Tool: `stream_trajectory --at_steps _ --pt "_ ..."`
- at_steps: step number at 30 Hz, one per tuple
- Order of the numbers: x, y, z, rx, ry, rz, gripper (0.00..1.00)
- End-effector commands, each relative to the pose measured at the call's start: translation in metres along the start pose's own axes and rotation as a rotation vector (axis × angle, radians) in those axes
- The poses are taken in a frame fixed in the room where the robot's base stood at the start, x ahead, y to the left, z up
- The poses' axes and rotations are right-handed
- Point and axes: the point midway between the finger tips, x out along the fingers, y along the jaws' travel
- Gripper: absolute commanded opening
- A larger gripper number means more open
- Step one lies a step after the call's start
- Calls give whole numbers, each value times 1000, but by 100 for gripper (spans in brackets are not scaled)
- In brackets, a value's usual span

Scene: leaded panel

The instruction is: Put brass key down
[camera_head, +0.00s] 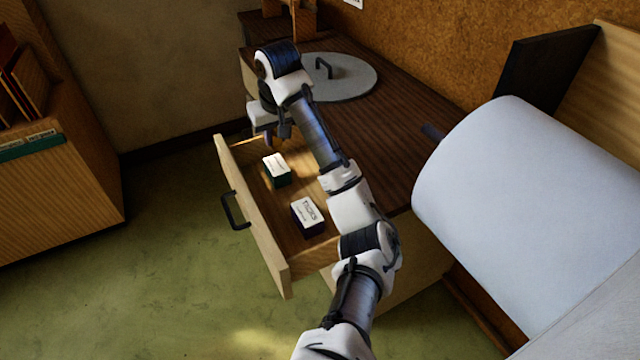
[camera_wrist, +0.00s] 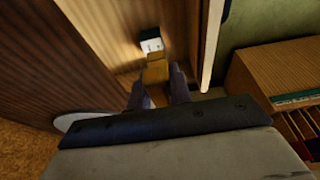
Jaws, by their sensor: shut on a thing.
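My gripper (camera_wrist: 158,90) is shut on the brass key (camera_wrist: 156,72), a yellow-brown piece between the two fingers in the wrist view. In the head view my gripper (camera_head: 268,132) is over the far end of the open drawer (camera_head: 262,218). The key cannot be made out clearly there. In the wrist view, the key lies in line with a small green box with a white top (camera_wrist: 151,44) on the drawer floor. Whether the key touches the drawer floor cannot be told.
In the drawer, the green box (camera_head: 277,170) and a dark box with a white printed top (camera_head: 308,216) stand apart. The drawer front has a black handle (camera_head: 234,212). A round grey lid (camera_head: 345,82) lies on the wooden top. A large pale roll (camera_head: 530,200) is at right.

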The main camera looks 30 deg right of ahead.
Motion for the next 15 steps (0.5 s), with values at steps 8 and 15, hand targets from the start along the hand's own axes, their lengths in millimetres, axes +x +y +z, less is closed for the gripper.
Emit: stream_trajectory --at_steps 8,15 --pt "46 -2 15 0 -2 -8 0" --pt "106 0 34 1 -3 -4 0"
